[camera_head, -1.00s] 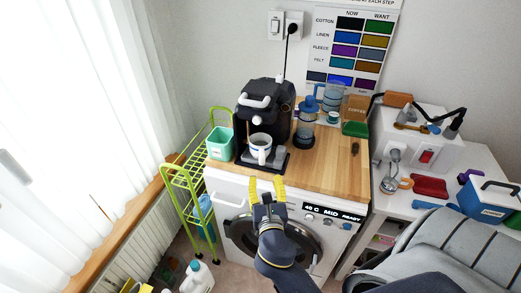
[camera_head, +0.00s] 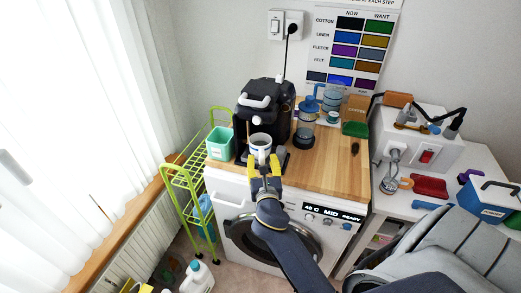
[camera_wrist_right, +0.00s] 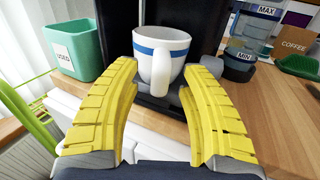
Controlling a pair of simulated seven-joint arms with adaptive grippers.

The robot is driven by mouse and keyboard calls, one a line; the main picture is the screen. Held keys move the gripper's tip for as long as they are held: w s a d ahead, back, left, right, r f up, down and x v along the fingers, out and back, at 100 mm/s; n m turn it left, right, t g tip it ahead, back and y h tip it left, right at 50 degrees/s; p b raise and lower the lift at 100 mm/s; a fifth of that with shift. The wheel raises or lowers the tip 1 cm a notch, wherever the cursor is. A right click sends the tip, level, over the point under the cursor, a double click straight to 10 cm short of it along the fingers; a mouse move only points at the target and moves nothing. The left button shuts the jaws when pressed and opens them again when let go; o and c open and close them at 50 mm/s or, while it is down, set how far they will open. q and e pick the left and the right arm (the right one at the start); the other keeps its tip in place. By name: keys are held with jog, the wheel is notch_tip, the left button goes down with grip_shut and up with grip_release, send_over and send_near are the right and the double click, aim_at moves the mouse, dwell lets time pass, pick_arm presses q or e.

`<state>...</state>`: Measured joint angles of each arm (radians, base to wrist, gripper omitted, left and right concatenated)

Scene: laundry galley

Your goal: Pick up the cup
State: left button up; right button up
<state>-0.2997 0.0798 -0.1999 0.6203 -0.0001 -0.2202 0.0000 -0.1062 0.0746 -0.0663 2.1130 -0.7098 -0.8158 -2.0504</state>
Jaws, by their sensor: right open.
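The cup (camera_head: 260,142) is white with a blue band and stands upright on the base of the black coffee machine (camera_head: 264,103). In the right wrist view the cup (camera_wrist_right: 160,50) is straight ahead, its handle (camera_wrist_right: 161,75) pointing toward me. My right gripper (camera_head: 264,163) is open, with yellow ridged fingers. In the right wrist view the fingers (camera_wrist_right: 165,95) lie to the left and right of the handle, with gaps on both sides. Whether the fingertips reach the cup's body is unclear. My left gripper is not in view.
A green bin marked USED (camera_wrist_right: 72,48) stands left of the cup. A blue-topped press (camera_head: 306,122), a coffee bag (camera_head: 355,107) and a green scoop (camera_head: 355,129) stand to the right. The wooden top (camera_head: 325,175) is clear at front right.

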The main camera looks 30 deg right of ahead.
jog(key=shift+w, duration=0.15)
grip_shut()
dwell(0.4)
